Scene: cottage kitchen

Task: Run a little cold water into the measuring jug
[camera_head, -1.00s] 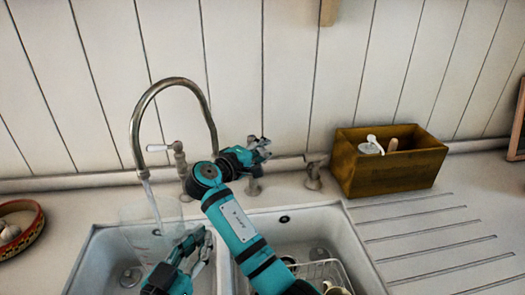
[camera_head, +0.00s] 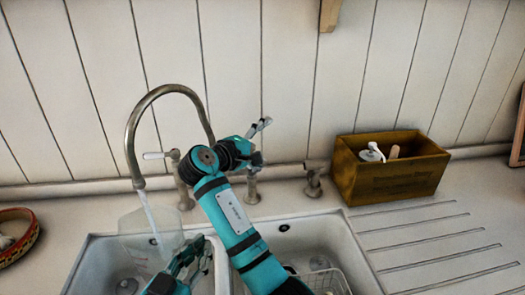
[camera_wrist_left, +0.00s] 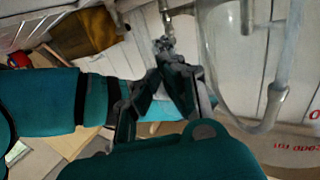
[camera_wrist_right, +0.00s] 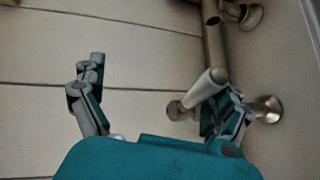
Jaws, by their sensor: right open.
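The clear measuring jug (camera_head: 135,222) is over the left sink basin under the curved spout (camera_head: 131,130); it also shows in the left wrist view (camera_wrist_left: 212,52). A thin water stream (camera_head: 149,212) runs from the spout into it. Its water level is hard to see. My left gripper (camera_head: 196,255) is closed at the jug's right side, holding it up; the handle is hidden. My right gripper (camera_head: 262,142) is open behind the sink, near the taps. In the right wrist view, a white tap lever (camera_wrist_right: 208,88) lies between its fingers, close to the right one.
A left tap lever (camera_head: 155,155) stands beside the spout. A wooden box (camera_head: 395,178) with a white-topped bottle is at the right. The right basin holds a wire rack (camera_head: 325,280). A red-rimmed bowl (camera_head: 20,238) is at far left. The ribbed drainer (camera_head: 425,240) is clear.

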